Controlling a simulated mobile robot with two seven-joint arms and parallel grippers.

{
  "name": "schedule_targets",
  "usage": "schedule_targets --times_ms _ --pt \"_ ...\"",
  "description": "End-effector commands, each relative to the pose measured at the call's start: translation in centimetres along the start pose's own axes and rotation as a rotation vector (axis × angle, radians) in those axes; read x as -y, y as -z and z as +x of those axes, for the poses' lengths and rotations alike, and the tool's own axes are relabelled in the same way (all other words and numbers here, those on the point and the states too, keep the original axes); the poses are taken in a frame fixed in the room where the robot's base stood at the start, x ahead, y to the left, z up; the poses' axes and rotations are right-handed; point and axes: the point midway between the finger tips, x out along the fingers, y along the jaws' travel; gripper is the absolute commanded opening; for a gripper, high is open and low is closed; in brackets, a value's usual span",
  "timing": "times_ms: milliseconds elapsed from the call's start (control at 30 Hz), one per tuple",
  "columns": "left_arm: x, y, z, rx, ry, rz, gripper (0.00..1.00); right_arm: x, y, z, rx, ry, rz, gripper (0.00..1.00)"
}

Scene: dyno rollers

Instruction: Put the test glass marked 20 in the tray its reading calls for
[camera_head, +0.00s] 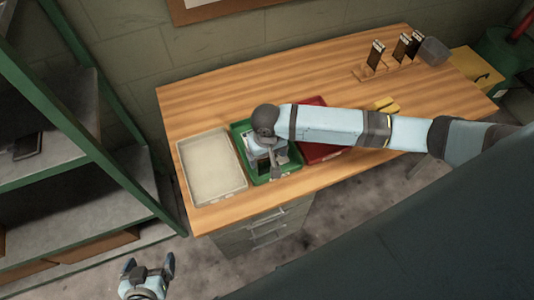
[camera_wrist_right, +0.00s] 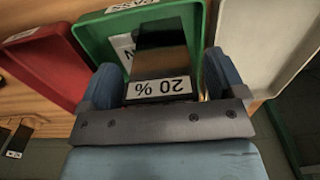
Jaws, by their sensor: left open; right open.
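The test glass marked 20 % (camera_wrist_right: 160,50) is a dark pane with a white label, seen in the right wrist view. It stands between the fingers of my right gripper (camera_wrist_right: 163,78), which is open, over the green tray (camera_wrist_right: 92,42). I cannot tell whether the glass touches the tray floor. In the head view the green tray (camera_head: 237,130) is partly covered by my right arm. The red tray (camera_head: 318,155) is to its right and the pale tray (camera_head: 211,168) to its left. My left gripper (camera_head: 149,265) is open and empty, low in front of the table.
A yellow object (camera_head: 386,104) lies behind my right arm. Green shelving (camera_head: 75,120) stands left of the table. The back left tabletop is clear.

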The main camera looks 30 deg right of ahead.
Motion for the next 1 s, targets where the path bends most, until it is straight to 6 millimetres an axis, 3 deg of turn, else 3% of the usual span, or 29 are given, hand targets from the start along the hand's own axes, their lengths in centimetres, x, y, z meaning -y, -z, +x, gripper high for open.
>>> schedule_targets --times_ms 167,600,800,1000 --pt "0.0 -0.1 0.1 0.001 0.0 0.0 0.96 0.0 0.1 -1.9 -0.002 0.002 -0.001 0.89" --pt "0.0 -0.3 0.1 0.004 -0.001 0.0 0.96 0.0 0.1 -10.6 -0.002 0.002 0.0 0.89" --pt "0.0 -0.3 0.1 0.003 0.0 0.0 0.96 0.0 0.0 -12.1 0.001 0.0 0.0 0.89" --pt "0.0 -0.3 0.1 0.003 0.0 0.0 0.96 0.0 0.0 -12.2 0.001 0.0 0.0 0.89"
